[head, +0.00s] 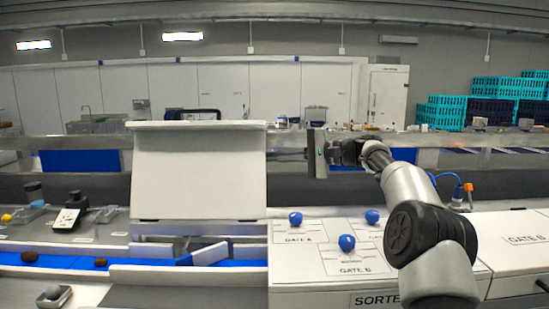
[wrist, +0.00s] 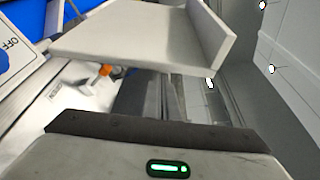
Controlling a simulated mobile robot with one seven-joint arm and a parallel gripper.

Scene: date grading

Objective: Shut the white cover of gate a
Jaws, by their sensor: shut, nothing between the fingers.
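The white cover (head: 200,172) stands raised and open over the conveyor at left in the head view, its broad face towards me, with a narrower top flap. A white panel with an upturned edge, apparently this cover, fills the top of the wrist view (wrist: 135,35). The blue gate A knob (head: 295,218) is on the white console below my gripper.
The console (head: 380,283) also carries the gate B knob (head: 347,243) and a third blue knob (head: 372,216). Dark dates (head: 101,262) lie on the blue belt (head: 60,262) at left. A metal rail (head: 470,158) runs behind my arm.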

